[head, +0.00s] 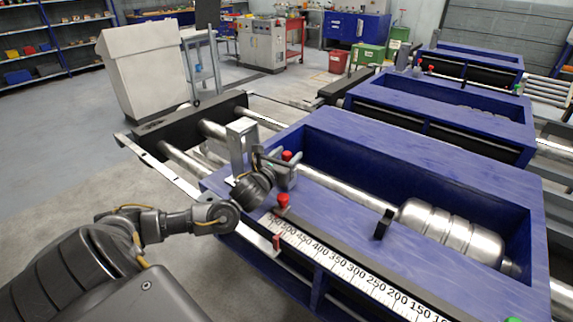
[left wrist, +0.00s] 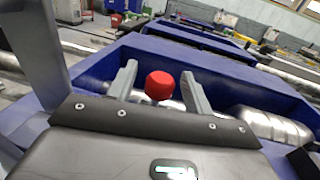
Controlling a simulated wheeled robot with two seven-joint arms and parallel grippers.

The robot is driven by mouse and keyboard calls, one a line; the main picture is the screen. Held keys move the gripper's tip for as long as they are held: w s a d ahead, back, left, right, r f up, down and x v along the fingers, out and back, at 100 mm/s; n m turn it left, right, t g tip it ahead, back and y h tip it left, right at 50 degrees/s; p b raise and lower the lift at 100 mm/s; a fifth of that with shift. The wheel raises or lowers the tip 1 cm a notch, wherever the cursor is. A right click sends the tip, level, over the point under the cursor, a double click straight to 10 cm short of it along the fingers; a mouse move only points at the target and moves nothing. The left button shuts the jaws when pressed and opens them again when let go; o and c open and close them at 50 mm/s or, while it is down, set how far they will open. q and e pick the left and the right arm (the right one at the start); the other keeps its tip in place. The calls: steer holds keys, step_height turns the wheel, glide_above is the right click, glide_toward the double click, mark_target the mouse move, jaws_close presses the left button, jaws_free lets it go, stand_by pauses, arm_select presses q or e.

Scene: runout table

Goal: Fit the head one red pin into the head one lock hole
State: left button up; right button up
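A red pin head (head: 287,155) shows at my left gripper (head: 279,166), near the left end of the nearest blue frame. In the left wrist view the red pin (left wrist: 159,85) stands between the two fingers of my left gripper (left wrist: 160,83), with a visible gap on each side. The fingers are open. The pin's lower part and any hole under it are hidden. A second red knob (head: 283,200) sits on the near rail of the same frame. I cannot tell from its look which red part belongs to which hole. My right gripper is not in view.
The nearest blue frame (head: 400,150) holds a metal shaft with a wide ribbed cylinder (head: 452,230). A ruler strip (head: 340,262) runs along its near side. A grey upright bracket (head: 241,148) stands close to my left gripper. More blue frames (head: 440,105) lie behind.

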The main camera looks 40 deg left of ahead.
arm_select(q)
steer(key=c, duration=1)
steer(key=shift+r, duration=0.1)
